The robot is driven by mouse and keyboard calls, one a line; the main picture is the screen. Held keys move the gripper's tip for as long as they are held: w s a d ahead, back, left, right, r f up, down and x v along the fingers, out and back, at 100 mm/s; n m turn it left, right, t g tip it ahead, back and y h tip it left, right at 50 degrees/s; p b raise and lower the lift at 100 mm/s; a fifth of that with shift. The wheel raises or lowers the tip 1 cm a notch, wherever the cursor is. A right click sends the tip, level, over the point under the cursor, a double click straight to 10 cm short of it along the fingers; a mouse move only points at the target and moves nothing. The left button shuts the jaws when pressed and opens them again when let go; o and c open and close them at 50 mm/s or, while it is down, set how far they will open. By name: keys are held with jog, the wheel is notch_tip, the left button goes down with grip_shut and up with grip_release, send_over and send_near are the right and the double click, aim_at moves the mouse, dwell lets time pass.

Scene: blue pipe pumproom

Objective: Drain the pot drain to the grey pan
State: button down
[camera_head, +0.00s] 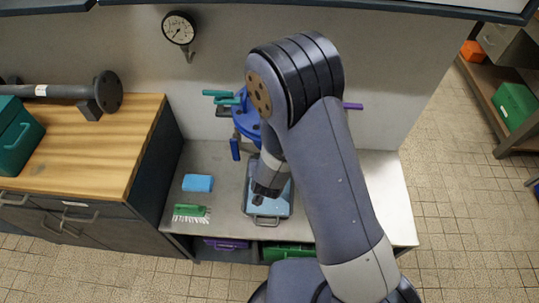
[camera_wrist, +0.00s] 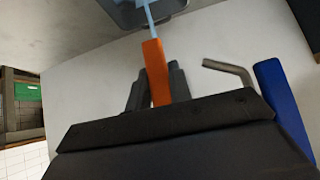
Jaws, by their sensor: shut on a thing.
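The grey pan (camera_head: 284,209) stands on the bench under my arm, with pale blue inside; part of it also shows at the top of the wrist view (camera_wrist: 122,14). My gripper (camera_wrist: 157,88) is shut on an orange handle (camera_wrist: 156,70). A thin pale blue streak (camera_wrist: 149,14) runs between the orange handle's far end and the pan; I cannot tell whether it is liquid or a solid part. The blue pot or pipe body (camera_head: 243,122) stands behind the pan, partly hidden by my arm. In the head view my gripper (camera_head: 262,194) is over the pan.
A blue sponge (camera_head: 198,183) and a green brush (camera_head: 190,212) lie left of the pan. In the wrist view a bent grey pipe (camera_wrist: 230,68) and a blue part (camera_wrist: 282,108) stand close right of my gripper. A wooden counter (camera_head: 100,140) bounds the left side.

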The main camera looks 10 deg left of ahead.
jog(key=shift+h+p, duration=0.4)
jog(key=shift+p, duration=0.35)
jog(key=c, duration=1.6)
grip_release()
jog(key=shift+o, duration=0.2)
jog(key=v, duration=1)
jog(key=shift+s+r+p, duration=0.25)
jog(key=shift+r+p, duration=0.05)
jog(key=shift+f, duration=0.1)
jog(key=x, duration=1)
jog(key=shift+w+f+b, duration=0.25)
jog(key=shift+w+b, duration=0.05)
jog(key=shift+b, duration=0.1)
